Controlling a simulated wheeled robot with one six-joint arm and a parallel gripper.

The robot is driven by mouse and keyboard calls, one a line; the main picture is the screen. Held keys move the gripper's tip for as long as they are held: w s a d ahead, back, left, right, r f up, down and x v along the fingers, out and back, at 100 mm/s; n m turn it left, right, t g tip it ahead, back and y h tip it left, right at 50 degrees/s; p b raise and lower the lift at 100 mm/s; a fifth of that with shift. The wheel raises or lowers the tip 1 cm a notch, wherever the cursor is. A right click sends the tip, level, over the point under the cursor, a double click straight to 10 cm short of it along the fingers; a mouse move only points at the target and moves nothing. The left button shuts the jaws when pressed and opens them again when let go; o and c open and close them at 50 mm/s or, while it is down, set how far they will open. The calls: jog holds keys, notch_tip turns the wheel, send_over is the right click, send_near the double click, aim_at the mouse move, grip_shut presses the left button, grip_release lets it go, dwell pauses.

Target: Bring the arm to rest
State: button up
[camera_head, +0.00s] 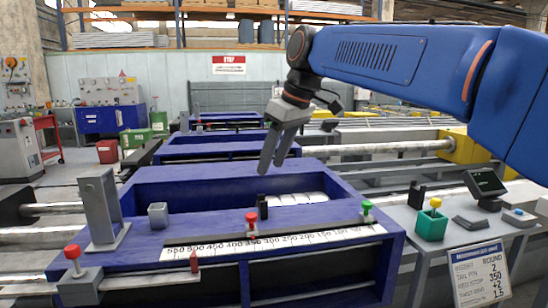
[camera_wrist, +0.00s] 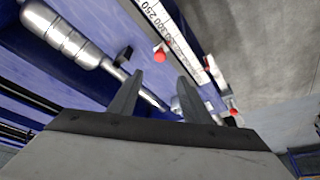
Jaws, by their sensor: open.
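My blue arm reaches in from the right in the head view. My gripper (camera_head: 270,168) hangs above the blue runout table (camera_head: 140,240), fingers pointing down and slightly left. The two fingers stand apart with nothing between them. In the wrist view my gripper (camera_wrist: 160,77) is also open and empty, with the blue table beyond the fingertips. The gripper appears clear of the table and its parts.
A ruler (camera_head: 215,250) with a red knob (camera_head: 252,218) and a green knob (camera_head: 367,206) runs along the table's front. A grey upright (camera_head: 98,205), grey block (camera_head: 158,215) and black block (camera_head: 262,207) stand nearby. A side table at right holds a green box (camera_head: 432,225).

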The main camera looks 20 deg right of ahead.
jog(key=shift+s+r, duration=0.1)
jog(key=shift+r, duration=0.15)
jog(key=s+d+f+m+h, duration=0.1)
jog(key=s+d+f+m, duration=0.1)
jog(key=s+f, duration=0.5)
jog(key=s+d+f+m+h, duration=0.1)
jog(key=s+d+f+m, duration=0.2)
jog(key=s+f, duration=0.4)
jog(key=s+d+f+m+t, duration=0.1)
jog(key=s+d+f, duration=0.4)
jog(key=f, duration=1.1)
jog(key=s+m, duration=0.1)
jog(key=s, duration=0.2)
jog(key=shift+f+m+h, duration=0.25)
jog(key=shift+m+h, duration=0.15)
